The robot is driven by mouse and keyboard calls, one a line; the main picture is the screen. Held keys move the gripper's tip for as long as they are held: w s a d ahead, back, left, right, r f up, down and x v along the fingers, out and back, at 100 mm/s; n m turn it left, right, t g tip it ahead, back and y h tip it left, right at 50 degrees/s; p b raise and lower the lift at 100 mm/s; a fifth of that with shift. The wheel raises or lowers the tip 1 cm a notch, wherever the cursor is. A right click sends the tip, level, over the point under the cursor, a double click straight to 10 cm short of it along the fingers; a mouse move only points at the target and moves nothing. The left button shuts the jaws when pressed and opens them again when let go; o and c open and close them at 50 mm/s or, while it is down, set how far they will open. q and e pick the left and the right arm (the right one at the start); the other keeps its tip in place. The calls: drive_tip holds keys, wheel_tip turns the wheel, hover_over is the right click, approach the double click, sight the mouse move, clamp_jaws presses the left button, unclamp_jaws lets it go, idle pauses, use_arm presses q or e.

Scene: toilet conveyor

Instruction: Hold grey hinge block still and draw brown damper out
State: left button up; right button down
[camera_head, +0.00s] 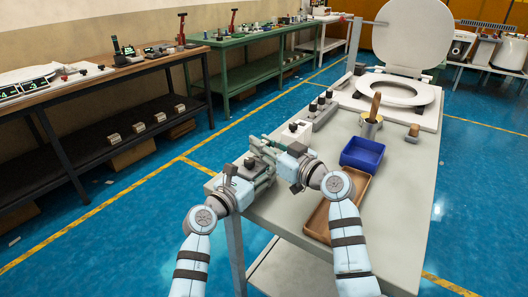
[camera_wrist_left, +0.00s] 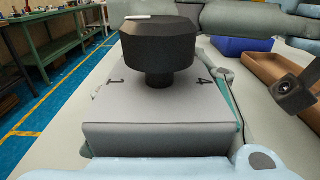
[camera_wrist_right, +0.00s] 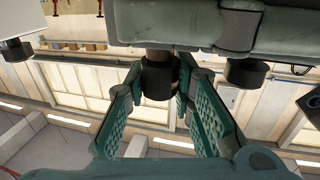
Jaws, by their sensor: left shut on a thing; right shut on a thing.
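A grey hinge block (camera_wrist_left: 160,115) with a black knob on top fills the middle of the left wrist view. My left gripper (camera_head: 254,168) is shut on it at the near-left end of the bench, with teal finger parts showing at its sides. My right gripper (camera_head: 270,148) is close beside the left one. In the right wrist view, its teal fingers (camera_wrist_right: 160,85) close around a dark, round-ended piece (camera_wrist_right: 158,78) with a brownish stub above it, which I take as the brown damper. How far the damper sits in the block is hidden.
On the grey bench (camera_head: 395,200) are a brown tray (camera_head: 321,222), a blue bin (camera_head: 362,153), and a metal cup with a brown stick (camera_head: 371,125). Knobbed grey blocks (camera_head: 318,112) stand behind the grippers. A toilet seat (camera_head: 398,90) is at the far end.

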wheel_tip(320, 180, up, 10)
drive_tip(key=shift+r, duration=0.1)
use_arm(q)
drive_tip(key=o, duration=1)
drive_tip(key=shift+o, duration=0.2)
